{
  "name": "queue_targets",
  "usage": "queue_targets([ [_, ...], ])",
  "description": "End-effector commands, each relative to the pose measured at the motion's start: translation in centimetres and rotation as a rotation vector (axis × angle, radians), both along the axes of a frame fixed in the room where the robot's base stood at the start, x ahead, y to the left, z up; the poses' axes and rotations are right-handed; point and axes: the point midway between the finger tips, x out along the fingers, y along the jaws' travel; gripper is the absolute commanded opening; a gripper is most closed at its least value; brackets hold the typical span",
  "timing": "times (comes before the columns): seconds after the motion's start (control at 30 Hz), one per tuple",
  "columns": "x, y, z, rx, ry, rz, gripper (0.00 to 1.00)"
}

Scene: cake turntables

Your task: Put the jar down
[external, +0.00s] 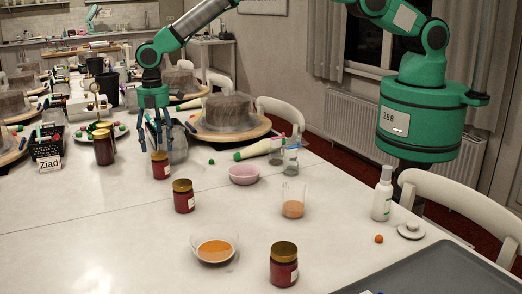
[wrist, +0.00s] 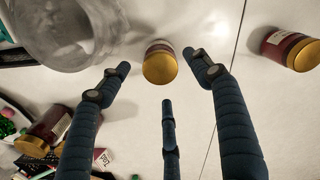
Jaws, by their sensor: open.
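A red jar with a gold lid (external: 160,166) stands upright on the white table, just below my gripper (external: 166,130). In the wrist view its lid (wrist: 160,65) shows between and beyond my spread fingertips, with gaps around it. My gripper is open with nothing held. Similar jars stand nearby: one to the front right (external: 183,197), which also shows in the wrist view (wrist: 290,48), one at the front (external: 284,266), and more at the left (external: 103,148).
A clear glass container (external: 180,150) stands close behind my gripper; it also shows in the wrist view (wrist: 65,35). A pink bowl (external: 244,174), a beaker (external: 293,205) and a bowl of orange liquid (external: 214,249) are to the right and front. The front-left table is clear.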

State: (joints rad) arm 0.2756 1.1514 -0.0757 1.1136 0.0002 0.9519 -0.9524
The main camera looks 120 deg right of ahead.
Motion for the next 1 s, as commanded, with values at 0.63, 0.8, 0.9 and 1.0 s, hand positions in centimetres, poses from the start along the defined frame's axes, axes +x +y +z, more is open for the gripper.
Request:
queue_targets([
  [0.63,0.0,0.0,5.3,0.000,0.000,0.000,0.64],
  [0.8,0.0,0.0,5.3,0.000,0.000,0.000,0.64],
  [0.9,0.0,0.0,5.3,0.000,0.000,0.000,0.64],
  [1.0,0.0,0.0,5.3,0.000,0.000,0.000,0.64],
])
